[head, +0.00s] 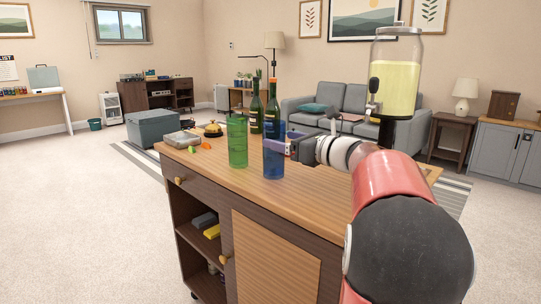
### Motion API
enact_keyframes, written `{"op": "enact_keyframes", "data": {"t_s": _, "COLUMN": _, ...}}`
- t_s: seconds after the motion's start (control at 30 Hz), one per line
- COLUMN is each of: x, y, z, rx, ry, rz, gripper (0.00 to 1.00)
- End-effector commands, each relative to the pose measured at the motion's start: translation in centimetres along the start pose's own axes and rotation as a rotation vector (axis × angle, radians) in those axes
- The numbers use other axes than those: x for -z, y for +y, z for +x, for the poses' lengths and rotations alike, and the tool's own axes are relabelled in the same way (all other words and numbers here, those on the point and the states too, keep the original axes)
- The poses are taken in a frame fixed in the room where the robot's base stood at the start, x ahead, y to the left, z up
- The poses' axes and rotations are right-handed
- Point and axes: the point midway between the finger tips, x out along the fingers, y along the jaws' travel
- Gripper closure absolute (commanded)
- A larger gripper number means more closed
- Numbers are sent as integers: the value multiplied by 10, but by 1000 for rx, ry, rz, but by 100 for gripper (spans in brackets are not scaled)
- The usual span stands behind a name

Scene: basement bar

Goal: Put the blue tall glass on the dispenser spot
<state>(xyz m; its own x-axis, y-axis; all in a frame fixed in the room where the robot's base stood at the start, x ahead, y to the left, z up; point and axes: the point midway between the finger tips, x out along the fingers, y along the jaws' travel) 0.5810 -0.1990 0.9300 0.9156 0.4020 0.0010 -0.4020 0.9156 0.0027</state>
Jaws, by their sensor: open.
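The blue tall glass (273,166) stands upright on the wooden bar top, beside a green tall glass (237,142) on its left. My gripper (278,145) reaches in from the right at the upper part of the blue glass. Its jaws are open, with a finger showing across the glass; I cannot tell whether they touch it. The drink dispenser (396,85), a clear jar of pale yellow liquid with a tap, stands at the right of the bar. The spot under its tap is hidden behind my arm.
Two dark green bottles (256,114) stand close behind the glasses. A brass bell (213,130), a lidded container (182,139) and small fruit pieces lie at the bar's left end. The bar top (290,205) is clear in front of the glasses.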

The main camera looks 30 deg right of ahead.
Motion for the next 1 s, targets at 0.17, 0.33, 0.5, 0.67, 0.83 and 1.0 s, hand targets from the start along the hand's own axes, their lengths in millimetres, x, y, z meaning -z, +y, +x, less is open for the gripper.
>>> {"op": "enact_keyframes", "data": {"t_s": 0.17, "x": -2, "y": -1, "z": 22, "rx": -3, "ry": 0, "rz": -1, "gripper": 21}}
{"op": "enact_keyframes", "data": {"t_s": 0.33, "x": -3, "y": -3, "z": 49, "rx": -3, "ry": 1, "rz": -1, "gripper": 21}}
{"op": "enact_keyframes", "data": {"t_s": 0.5, "x": -2, "y": -3, "z": 60, "rx": -2, "ry": 1, "rz": -2, "gripper": 21}}
{"op": "enact_keyframes", "data": {"t_s": 0.67, "x": -2, "y": -3, "z": 60, "rx": -2, "ry": 1, "rz": -2, "gripper": 21}}
{"op": "enact_keyframes", "data": {"t_s": 0.83, "x": -2, "y": -3, "z": 60, "rx": -2, "ry": 1, "rz": -2, "gripper": 38}}
{"op": "enact_keyframes", "data": {"t_s": 1.0, "x": -2, "y": -3, "z": 60, "rx": -2, "ry": 1, "rz": -2, "gripper": 60}}
